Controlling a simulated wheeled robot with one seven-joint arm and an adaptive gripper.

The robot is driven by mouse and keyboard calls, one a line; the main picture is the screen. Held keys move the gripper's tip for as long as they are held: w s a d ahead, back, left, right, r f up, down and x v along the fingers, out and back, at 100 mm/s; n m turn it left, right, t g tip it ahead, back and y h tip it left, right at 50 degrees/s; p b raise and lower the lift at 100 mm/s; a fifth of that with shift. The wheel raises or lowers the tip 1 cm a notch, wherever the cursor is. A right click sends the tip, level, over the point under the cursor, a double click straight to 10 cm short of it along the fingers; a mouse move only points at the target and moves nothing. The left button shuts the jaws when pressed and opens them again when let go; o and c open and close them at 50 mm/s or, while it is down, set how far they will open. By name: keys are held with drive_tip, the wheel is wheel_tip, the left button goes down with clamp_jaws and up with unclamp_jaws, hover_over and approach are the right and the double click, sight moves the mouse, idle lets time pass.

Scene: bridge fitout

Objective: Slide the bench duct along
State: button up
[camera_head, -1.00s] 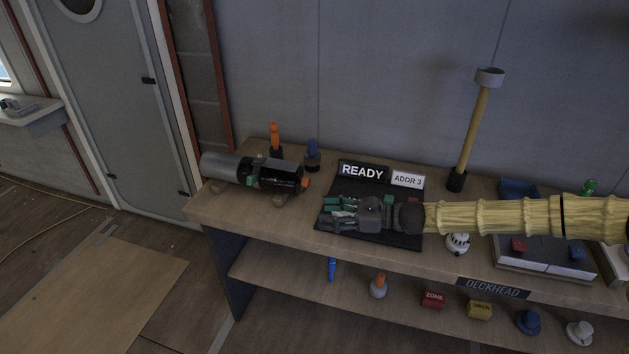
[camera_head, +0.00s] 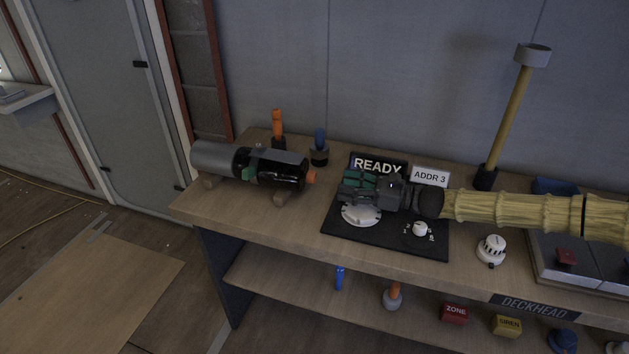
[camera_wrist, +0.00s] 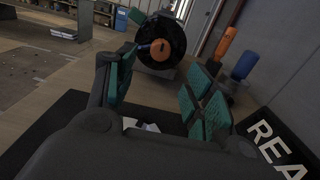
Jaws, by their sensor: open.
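The bench duct (camera_head: 222,160), a grey and black cylinder with an orange end knob and a green patch, lies on low wooden cradles at the left end of the bench. In the wrist view its round black end (camera_wrist: 176,42) with the orange centre faces me, beyond the fingers. My gripper (camera_head: 348,190) has green-padded fingers and hangs above the black mat, right of the duct and apart from it. In the wrist view the fingers of my gripper (camera_wrist: 155,88) are spread with nothing between them.
Orange (camera_head: 277,125) and blue (camera_head: 320,148) upright pegs stand behind the duct. A READY sign (camera_head: 378,166) and an ADDR 3 sign (camera_head: 430,177) stand behind the mat (camera_head: 395,240). The mat holds a white disc (camera_head: 361,215). Bare bench lies between duct and mat.

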sight(316, 178)
drive_tip(key=p+x, duration=0.2)
drive_tip(key=x, duration=0.8)
drive_tip(key=shift+c, duration=0.4)
clamp_jaws()
